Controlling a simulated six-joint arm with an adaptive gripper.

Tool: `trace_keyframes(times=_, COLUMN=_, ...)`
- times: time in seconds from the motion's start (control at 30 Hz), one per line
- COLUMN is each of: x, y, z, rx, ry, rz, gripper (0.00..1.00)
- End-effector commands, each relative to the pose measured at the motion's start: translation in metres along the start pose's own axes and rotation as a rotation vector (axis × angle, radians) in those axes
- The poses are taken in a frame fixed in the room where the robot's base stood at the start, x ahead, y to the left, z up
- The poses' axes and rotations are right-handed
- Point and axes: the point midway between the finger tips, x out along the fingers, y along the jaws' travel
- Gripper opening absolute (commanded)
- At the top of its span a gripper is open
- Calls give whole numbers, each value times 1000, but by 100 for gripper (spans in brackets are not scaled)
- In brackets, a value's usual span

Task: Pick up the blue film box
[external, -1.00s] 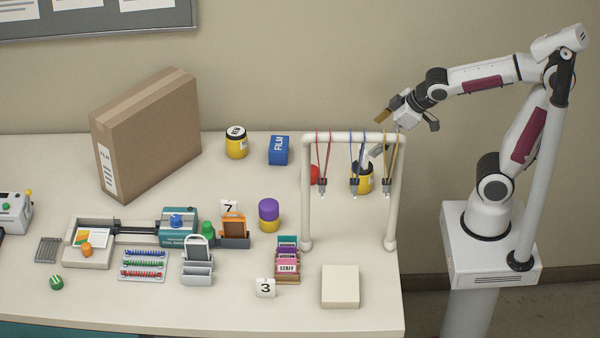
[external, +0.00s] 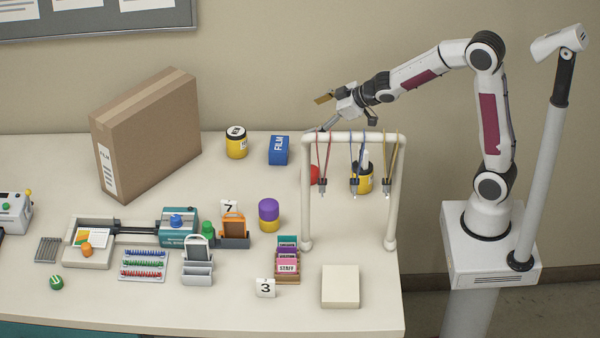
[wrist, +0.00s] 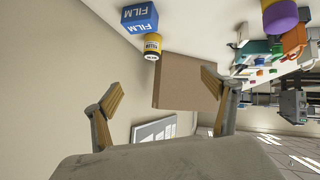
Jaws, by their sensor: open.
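The blue film box (external: 278,150) stands upright near the back of the table, right of a yellow canister, with FILM printed in white. In the wrist view the blue film box (wrist: 140,18) is at the top left, beyond my fingers. My gripper (external: 323,113) is in the air to the right of the box and higher, above the back left of the white hanging rack. In the wrist view my gripper (wrist: 163,92) has its two tan-padded fingers spread wide apart with nothing between them.
A yellow canister (external: 236,142) stands just left of the box, and a large cardboard box (external: 150,140) is farther left. The white rack (external: 350,138) with hanging lanyards stands to the right. A purple-topped canister (external: 269,214) is in front. The table around the film box's front is clear.

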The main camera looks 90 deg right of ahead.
Motion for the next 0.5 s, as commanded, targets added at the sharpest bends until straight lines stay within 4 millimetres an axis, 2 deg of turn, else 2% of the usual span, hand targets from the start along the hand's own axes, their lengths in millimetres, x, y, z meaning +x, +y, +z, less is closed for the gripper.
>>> trace_keyframes(times=0.1, x=24, y=10, z=4, rx=2, ry=24, rz=-10, gripper=85)
trace_keyframes(times=0.5, x=92, y=36, z=24, rx=24, ry=121, rz=-78, gripper=85)
